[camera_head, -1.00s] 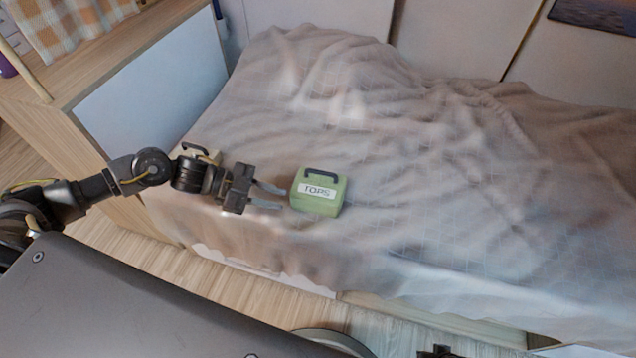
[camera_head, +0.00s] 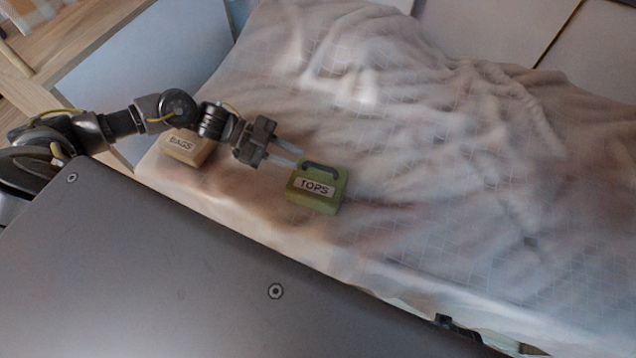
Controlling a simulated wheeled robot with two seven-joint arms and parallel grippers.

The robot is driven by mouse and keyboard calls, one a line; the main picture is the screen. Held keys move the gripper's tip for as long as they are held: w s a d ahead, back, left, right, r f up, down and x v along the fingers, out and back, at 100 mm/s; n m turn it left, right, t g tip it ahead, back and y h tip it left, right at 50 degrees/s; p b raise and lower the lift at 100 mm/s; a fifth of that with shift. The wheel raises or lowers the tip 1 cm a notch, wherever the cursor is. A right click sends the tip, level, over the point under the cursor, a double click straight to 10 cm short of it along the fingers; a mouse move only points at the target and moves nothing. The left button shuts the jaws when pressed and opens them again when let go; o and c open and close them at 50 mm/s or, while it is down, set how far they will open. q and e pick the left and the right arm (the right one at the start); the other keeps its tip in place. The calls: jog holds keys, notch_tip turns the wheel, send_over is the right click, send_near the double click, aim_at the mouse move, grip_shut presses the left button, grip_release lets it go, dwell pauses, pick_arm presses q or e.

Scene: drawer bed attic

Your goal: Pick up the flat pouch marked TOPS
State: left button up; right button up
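The green pouch marked TOPS (camera_head: 326,201) lies on the bed cover (camera_head: 440,200), with its label facing me and a dark handle (camera_head: 321,171) along its far edge. My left gripper (camera_head: 299,159) is just to the upper left of the pouch. Its two grey fingers are apart and point right toward the handle. Nothing shows between them. I cannot tell whether a fingertip touches the pouch. A small dark part (camera_head: 458,328), perhaps of my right gripper, shows at the lower edge of the bed; its fingers are hidden.
A tan pouch marked BAGS (camera_head: 182,149) lies on the bed left of the green one, partly behind my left arm. The bed cover is wrinkled and free of objects to the right. A wooden unit (camera_head: 80,35) stands at the upper left.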

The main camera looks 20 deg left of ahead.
aim_at(306, 162)
pick_arm(q)
jog(key=shift+x, duration=3.15)
jog(key=shift+w+r, duration=0.1)
jog(key=shift+w, duration=0.05)
grip_shut()
